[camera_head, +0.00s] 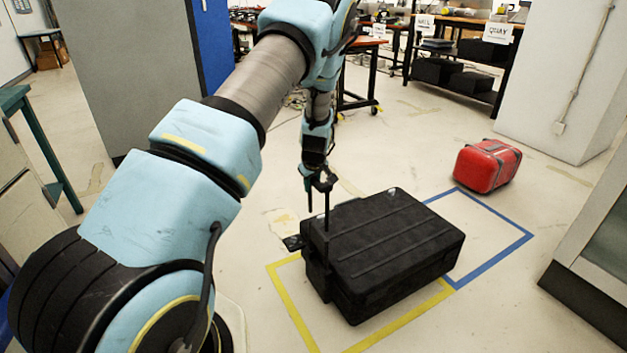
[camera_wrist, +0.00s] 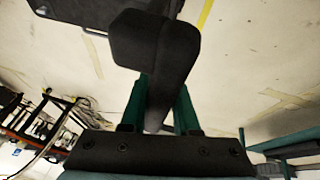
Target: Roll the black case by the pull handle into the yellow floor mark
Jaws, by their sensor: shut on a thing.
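The black case (camera_head: 385,245) lies flat with its ridged top up. It overlaps the right part of the yellow floor mark (camera_head: 290,305) and reaches over the near left corner of the blue mark. My gripper (camera_head: 318,208) is at the left end of the case, pointing down. In the wrist view, the dark pull handle (camera_wrist: 155,45) passes between the green fingers of my gripper (camera_wrist: 160,100), which are shut on it. In the head view the grip on the handle is too small and dark to make out.
A blue floor mark (camera_head: 500,255) adjoins on the right. A red case (camera_head: 487,165) stands just beyond it. A white block (camera_head: 560,90) and a cabinet (camera_head: 590,260) bound the right side. Workbenches (camera_head: 465,50) stand behind. The floor inside the left of the yellow mark is bare.

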